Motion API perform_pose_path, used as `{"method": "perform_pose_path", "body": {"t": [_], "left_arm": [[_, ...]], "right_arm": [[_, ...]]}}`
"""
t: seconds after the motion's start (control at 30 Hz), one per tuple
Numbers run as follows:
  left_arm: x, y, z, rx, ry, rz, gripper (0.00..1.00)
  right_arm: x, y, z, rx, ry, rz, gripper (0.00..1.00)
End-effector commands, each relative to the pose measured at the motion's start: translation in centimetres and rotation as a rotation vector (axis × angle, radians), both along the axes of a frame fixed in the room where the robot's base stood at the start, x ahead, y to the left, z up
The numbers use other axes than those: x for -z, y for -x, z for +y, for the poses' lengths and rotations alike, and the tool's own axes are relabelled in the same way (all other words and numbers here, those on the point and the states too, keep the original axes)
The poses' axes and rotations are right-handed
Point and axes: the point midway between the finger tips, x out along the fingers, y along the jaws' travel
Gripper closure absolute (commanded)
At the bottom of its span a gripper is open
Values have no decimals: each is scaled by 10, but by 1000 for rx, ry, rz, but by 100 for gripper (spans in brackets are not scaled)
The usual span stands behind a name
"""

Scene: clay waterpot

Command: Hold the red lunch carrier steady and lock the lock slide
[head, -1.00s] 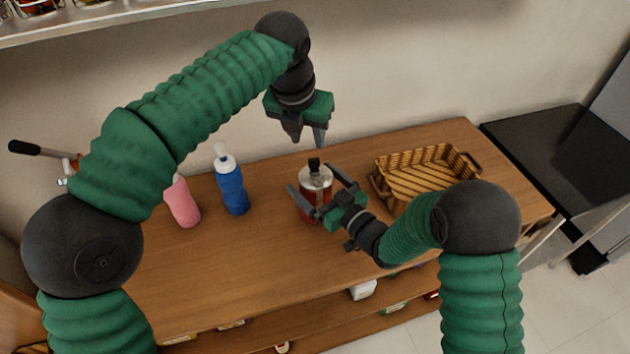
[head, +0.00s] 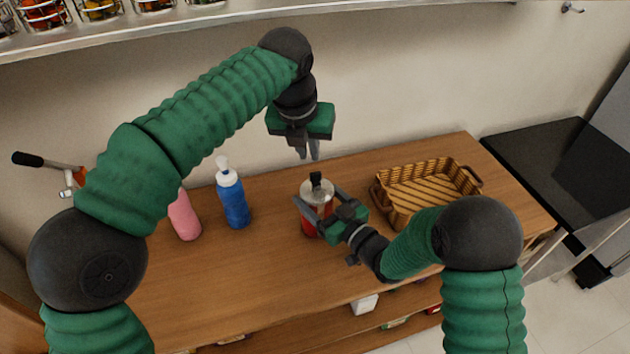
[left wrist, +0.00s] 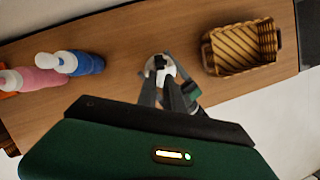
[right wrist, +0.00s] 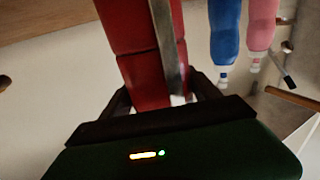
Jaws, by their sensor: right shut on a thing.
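The red lunch carrier (head: 309,225) stands on the wooden table, with a pale metal lid (head: 317,191) and a dark piece on top. In the right wrist view its red body (right wrist: 135,50) fills the space between my fingers, with a metal strip (right wrist: 168,45) along it. My right gripper (head: 320,212) is shut around the carrier's body from the right. My left gripper (head: 308,153) is above and behind the carrier, pointing down, empty, its fingers a narrow gap apart. In the left wrist view the dark top piece (left wrist: 160,63) shows just beyond my fingertips. I cannot make out the lock slide's position.
A blue bottle (head: 233,200) and a pink bottle (head: 184,217) stand left of the carrier. A woven basket (head: 425,190) sits to the right. A shelf with jars (head: 100,8) runs along the wall above. The table front (head: 220,290) is clear.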

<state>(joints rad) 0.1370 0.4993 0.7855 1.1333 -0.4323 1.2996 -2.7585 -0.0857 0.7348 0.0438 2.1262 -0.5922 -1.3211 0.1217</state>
Motion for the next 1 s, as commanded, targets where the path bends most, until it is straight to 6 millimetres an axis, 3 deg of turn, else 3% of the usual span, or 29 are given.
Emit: {"method": "perform_pose_path", "body": {"t": [0.17, 0.53, 0.97, 1.0], "left_arm": [[1, -5, -1, -451, 132, 52, 100], [0, -14, -4, -1624, 477, 125, 100], [-6, -19, -13, -2914, 975, 90, 100], [-7, -19, -14, 2943, -1000, -81, 100]], "right_arm": [[0, 0, 0, 1, 1, 1, 100], [0, 0, -1, 1, 1, 1, 100], [1, 0, -1, 1, 1, 2, 100], [1, 0, -1, 1, 1, 2, 100]]}}
